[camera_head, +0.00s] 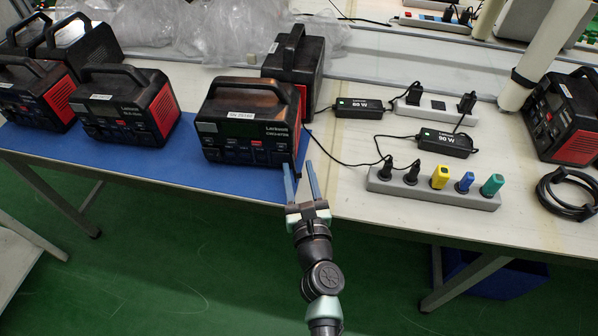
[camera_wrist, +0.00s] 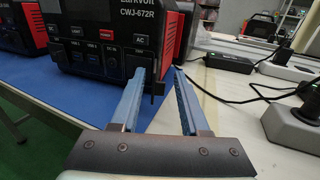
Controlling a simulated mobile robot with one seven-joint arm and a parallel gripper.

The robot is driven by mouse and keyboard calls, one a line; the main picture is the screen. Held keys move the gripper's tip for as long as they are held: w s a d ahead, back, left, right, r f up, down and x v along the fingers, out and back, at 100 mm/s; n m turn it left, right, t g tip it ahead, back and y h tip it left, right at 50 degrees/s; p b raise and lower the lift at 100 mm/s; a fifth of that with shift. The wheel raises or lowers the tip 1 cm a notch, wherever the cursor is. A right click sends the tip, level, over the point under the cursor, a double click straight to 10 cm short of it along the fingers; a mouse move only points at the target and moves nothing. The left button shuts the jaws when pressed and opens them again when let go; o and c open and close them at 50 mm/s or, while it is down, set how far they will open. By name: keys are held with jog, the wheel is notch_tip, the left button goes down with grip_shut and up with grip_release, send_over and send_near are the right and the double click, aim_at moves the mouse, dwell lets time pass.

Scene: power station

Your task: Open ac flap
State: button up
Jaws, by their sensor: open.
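The power station (camera_head: 250,125), black with red sides and a top handle, stands on a blue mat. In the wrist view its front panel (camera_wrist: 100,45) fills the upper middle. An AC label (camera_wrist: 139,39) marks the panel's right end, but the left finger covers part of the area below it. I cannot tell whether the flap there is open or shut. A thin dark upright piece (camera_wrist: 160,82) shows between the fingertips by the station's lower right corner. My gripper (camera_head: 298,165) is open, its blue-grey fingers pointing at that corner; nothing is clamped in it (camera_wrist: 160,72).
More power stations stand at left (camera_head: 125,105), behind (camera_head: 294,60) and at far right (camera_head: 565,120). A grey power strip (camera_head: 433,190) with coloured plugs, black adapters (camera_head: 360,108) and thin cables lie to the right. The blue mat (camera_head: 190,170) is bare in front of the stations.

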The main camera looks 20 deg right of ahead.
grip_shut()
jog(key=shift+d+r+y+p, duration=0.1)
jog(key=shift+d+y+p, duration=0.05)
jog(key=shift+y+p, duration=0.15)
jog(key=shift+d+r+n+y+p, duration=0.1)
jog(key=shift+d+n+y+p, duration=0.25)
jog(key=shift+n+y+p, duration=0.5)
jog(key=n+y, duration=0.1)
jog(key=y, duration=0.1)
jog(key=d+n+y, duration=0.1)
jog(key=y, duration=0.1)
jog(key=shift+w+f, duration=0.1)
jog(key=shift+f, duration=0.1)
jog(key=shift+w+d+n+y+b, duration=0.15)
jog(key=shift+n+y+b, duration=0.3)
jog(key=shift+n+y, duration=0.6)
jog(key=shift+d+r+y, duration=0.1)
jog(key=shift+y, duration=0.2)
grip_release()
